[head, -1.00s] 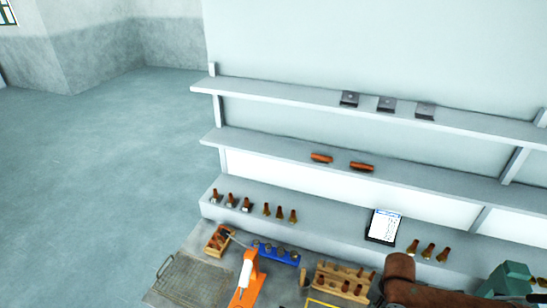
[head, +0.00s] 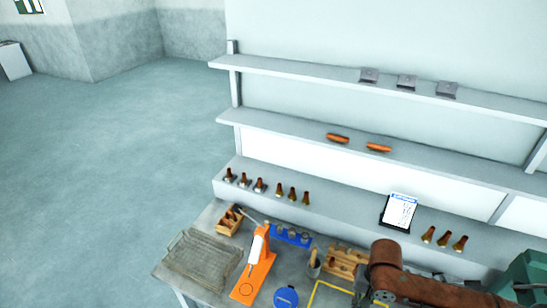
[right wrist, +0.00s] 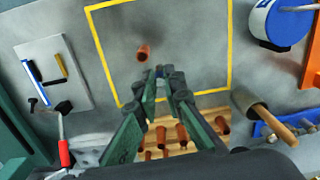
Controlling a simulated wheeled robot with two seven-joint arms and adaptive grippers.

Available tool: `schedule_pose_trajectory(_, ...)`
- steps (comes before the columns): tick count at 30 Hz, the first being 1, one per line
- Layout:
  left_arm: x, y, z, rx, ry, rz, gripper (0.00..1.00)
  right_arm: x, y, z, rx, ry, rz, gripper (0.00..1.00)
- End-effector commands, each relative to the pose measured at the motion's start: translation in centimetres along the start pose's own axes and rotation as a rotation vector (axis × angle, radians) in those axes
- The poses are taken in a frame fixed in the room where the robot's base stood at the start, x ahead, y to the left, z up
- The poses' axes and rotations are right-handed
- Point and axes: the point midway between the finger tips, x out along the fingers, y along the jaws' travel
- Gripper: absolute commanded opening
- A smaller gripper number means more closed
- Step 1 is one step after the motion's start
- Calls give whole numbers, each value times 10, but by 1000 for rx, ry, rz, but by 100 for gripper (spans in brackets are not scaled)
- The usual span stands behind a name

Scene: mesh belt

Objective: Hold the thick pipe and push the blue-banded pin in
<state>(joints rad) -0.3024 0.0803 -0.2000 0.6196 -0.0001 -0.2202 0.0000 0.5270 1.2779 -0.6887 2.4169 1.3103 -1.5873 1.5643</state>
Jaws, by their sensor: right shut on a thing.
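A short copper-brown pipe (right wrist: 143,52), possibly the thick pipe, is on the table inside a yellow outline in the right wrist view. My right gripper (right wrist: 160,76) has green fingers closed together just beside it, slightly to its right. A small blue patch shows at the fingertips, seemingly the blue-banded pin (right wrist: 159,71); most of it is hidden between the fingers. I cannot tell whether it touches the pipe. In the head view my brown right arm reaches in at the lower right, and its fingers cannot be made out. My left gripper is not in view.
A wooden rack (right wrist: 183,136) with several copper pegs lies under the gripper. An orange stand (head: 256,272) and wire tray (head: 202,260) are further left.

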Motion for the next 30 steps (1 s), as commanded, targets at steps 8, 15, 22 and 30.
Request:
schedule_pose_trajectory(8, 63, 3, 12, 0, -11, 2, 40, 28, -72, 2, -288, 5, 11, 0)
schedule_pose_trajectory(15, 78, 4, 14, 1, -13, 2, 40, 28, -94, 6, -406, 12, 32, 0)
schedule_pose_trajectory(22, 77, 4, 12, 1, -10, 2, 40, 26, -96, 6, -415, 13, 35, 0)
schedule_pose_trajectory(30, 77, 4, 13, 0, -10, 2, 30, 26, -96, 6, -414, 13, 34, 0)
